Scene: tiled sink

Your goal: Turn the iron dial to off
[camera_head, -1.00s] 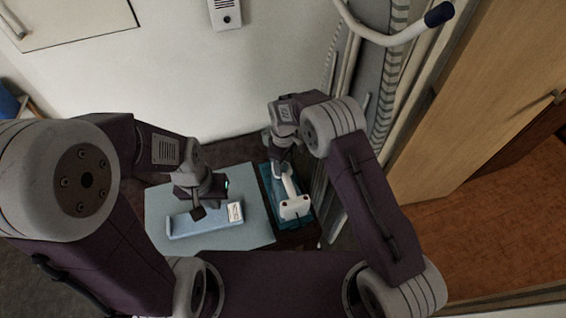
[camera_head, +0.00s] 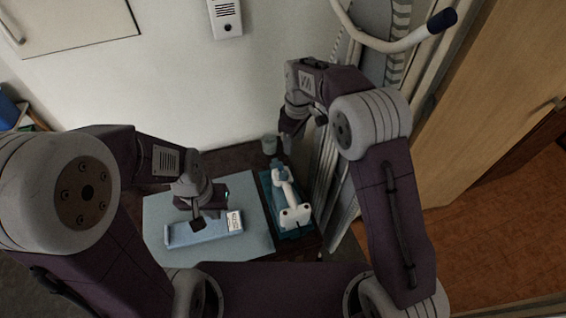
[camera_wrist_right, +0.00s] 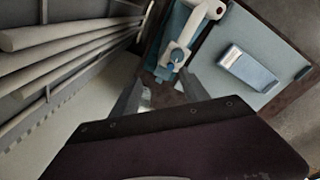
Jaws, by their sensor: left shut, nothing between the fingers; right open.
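The white iron (camera_head: 284,187) lies on a teal tray or base (camera_head: 302,228) at the right of the work surface. It also shows at the top of the right wrist view (camera_wrist_right: 196,22), with a small round blue part (camera_wrist_right: 171,66) near its end that may be the dial; its setting is too small to read. My right gripper (camera_head: 289,140) is just beyond the iron's far end, apart from it in the head view. Its two fingers are spread in the right wrist view (camera_wrist_right: 160,92). My left gripper (camera_head: 198,224) is shut and empty over a light blue object.
The light blue object (camera_head: 185,236) with a white label lies on a pale blue board (camera_head: 158,208). A ribbed panel and pale rails (camera_head: 336,165) rise close to the right of the iron.

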